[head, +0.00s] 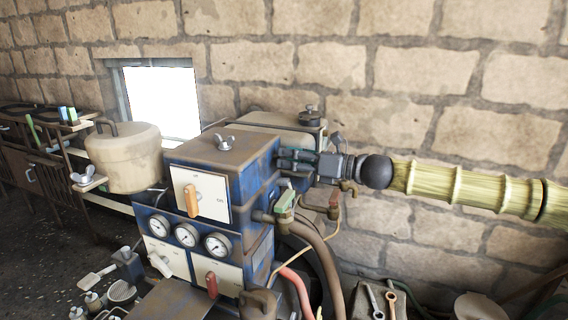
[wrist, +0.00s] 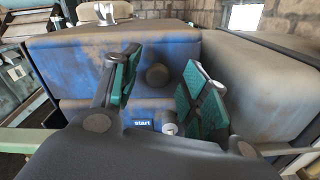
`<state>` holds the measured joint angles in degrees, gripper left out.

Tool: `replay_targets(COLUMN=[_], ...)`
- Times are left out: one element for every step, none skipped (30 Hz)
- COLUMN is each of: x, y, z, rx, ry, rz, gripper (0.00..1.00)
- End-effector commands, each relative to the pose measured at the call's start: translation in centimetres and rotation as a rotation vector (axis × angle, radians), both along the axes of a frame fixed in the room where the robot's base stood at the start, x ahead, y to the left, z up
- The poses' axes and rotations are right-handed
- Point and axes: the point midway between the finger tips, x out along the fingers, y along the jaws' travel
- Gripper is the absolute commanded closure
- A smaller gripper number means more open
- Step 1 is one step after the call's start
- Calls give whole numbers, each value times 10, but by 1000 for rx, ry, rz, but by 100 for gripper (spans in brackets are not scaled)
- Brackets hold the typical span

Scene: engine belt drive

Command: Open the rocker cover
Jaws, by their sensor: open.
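The blue, rust-worn engine housing (head: 235,160) stands in the middle of the head view, with a wing nut (head: 224,142) on its flat top. This top part looks like the rocker cover, but no label confirms it. My gripper (head: 284,161) is at the housing's right side, its fingers pointing at it. In the wrist view my gripper (wrist: 155,90) is open, with green pads on either side of a round brown knob (wrist: 157,75) on the blue face (wrist: 80,60). The fingers look apart from the knob. The wing nut (wrist: 106,14) shows at the upper left.
A "start" label (wrist: 143,123) and a small metal knob (wrist: 169,128) sit below the brown knob. A beige tank (wrist: 258,85) stands close on the right. A dial panel (head: 201,195), gauges (head: 187,234) and hoses (head: 318,250) crowd the engine. A beige pot (head: 124,160) stands left.

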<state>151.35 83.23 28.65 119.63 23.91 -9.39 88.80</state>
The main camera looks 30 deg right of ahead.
Motion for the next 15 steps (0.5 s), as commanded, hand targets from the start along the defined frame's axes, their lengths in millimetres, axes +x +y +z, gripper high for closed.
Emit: replay_targets(x=[2,3,4,5,6,7,8,9,10,10,11,12,12,12,13], y=[1,2,3,4,5,6,7,8,9,9,10,10,11,11,12], z=[-3,-4,-3,-3,-3,-3,-3,-3,-3,-2,-2,-2,-2,-2,-2], rx=[0,0,-1,-1,-1,-1,-1,-1,-1,0,1,1,1,1,2], ry=[3,3,1,1,2,1,1,2,2,1,2,2,2,2,1], rz=[0,0,-1,-1,0,-1,-1,0,0,0,0,0,0,0,1], gripper=[55,55,55,55,55,55,55,55,55,55,55,55,55,55,55])
